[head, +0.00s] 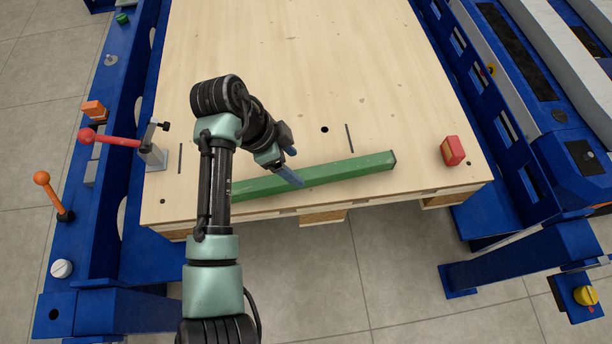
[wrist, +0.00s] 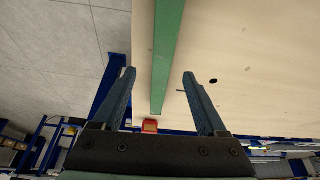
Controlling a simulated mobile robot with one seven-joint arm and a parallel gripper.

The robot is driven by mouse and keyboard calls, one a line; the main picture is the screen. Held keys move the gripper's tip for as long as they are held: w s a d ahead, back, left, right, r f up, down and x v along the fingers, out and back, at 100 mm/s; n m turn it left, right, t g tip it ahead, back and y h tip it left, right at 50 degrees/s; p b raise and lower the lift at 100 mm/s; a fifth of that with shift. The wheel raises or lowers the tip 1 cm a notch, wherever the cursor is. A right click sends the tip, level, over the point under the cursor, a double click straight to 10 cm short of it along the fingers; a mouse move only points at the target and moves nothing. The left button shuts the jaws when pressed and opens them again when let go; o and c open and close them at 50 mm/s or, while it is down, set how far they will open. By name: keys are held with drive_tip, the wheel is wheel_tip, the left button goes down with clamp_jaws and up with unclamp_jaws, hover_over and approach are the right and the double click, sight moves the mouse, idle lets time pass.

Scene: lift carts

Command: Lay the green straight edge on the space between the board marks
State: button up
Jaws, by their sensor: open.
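The green straight edge (head: 345,170) lies on the wooden board near its front edge, slightly askew to that edge. Its right end reaches past the right board mark (head: 349,138), on the front side of it. The left board mark (head: 180,158) is a short dark line near the clamp. My arm hides the left part of the straight edge. My gripper (head: 296,170) is over the middle of the bar. In the wrist view the open fingers (wrist: 159,74) appear on either side of the green bar (wrist: 167,45); I cannot tell how far down they reach.
A clamp with a red-knobbed lever (head: 152,155) stands at the board's left edge. A red block (head: 452,151) sits at the right front. Blue cart rails flank the wooden board (head: 300,50). The board behind the marks is clear.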

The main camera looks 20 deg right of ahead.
sight(306, 174)
drive_tip(key=b+x, duration=0.3)
drive_tip(key=x, duration=0.4)
drive_tip(key=shift+w+d+f, duration=0.1)
drive_tip(key=shift+d+f, duration=0.2)
clamp_jaws()
drive_tip(key=shift+r, duration=0.1)
